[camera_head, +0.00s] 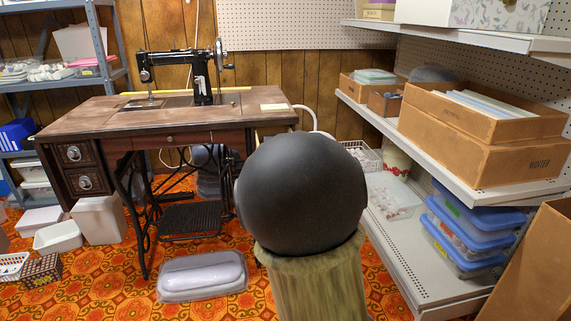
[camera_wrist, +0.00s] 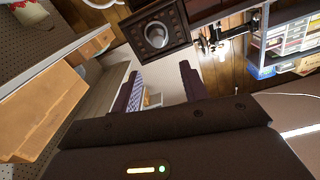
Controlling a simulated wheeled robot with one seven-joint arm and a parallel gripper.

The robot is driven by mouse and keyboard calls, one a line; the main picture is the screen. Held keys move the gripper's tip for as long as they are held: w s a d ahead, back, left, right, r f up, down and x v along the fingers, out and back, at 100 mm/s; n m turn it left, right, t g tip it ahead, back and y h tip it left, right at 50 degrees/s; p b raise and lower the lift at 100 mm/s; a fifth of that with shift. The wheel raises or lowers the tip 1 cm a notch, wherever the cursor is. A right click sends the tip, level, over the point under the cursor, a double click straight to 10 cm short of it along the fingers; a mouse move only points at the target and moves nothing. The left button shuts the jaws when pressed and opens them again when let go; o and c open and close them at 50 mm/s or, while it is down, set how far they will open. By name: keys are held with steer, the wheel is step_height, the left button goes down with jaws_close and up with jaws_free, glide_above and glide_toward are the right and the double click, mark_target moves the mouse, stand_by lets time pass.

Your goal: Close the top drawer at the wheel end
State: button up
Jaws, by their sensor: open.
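The sewing table (camera_head: 70,129) stands at the left in the head view, with a black sewing machine (camera_head: 203,85) whose handwheel (camera_head: 222,52) is on the right. The drawers at that wheel end are hidden there by a dark rounded form in the foreground. In the tilted wrist view, a dark carved drawer front (camera_wrist: 137,33) with an oval silver pull shows at top centre, on the side nearer the shelves. I cannot tell how far it stands out. My gripper (camera_wrist: 160,76) is open and empty, its fingertips just below the drawer front in the picture. Contact is not visible.
Metal shelves (camera_head: 420,122) with cardboard boxes (camera_head: 480,140) run along the right. Blue-lidded bins (camera_head: 465,235) sit on the bottom shelf. A grey-lilac case (camera_head: 202,277) lies on the patterned floor before the treadle (camera_head: 192,221). Open floor shows left of the case.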

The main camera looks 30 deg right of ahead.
steer(key=shift+w+d+f+p, duration=0.15)
steer(key=shift+w+d+p, duration=0.2)
steer(key=shift+p, duration=1.35)
steer(key=b+x, duration=0.4)
steer(key=x, duration=0.7)
steer(key=shift+w+f, duration=0.25)
steer(key=shift+w, duration=0.1)
steer(key=shift+a, duration=0.15)
jaws_close()
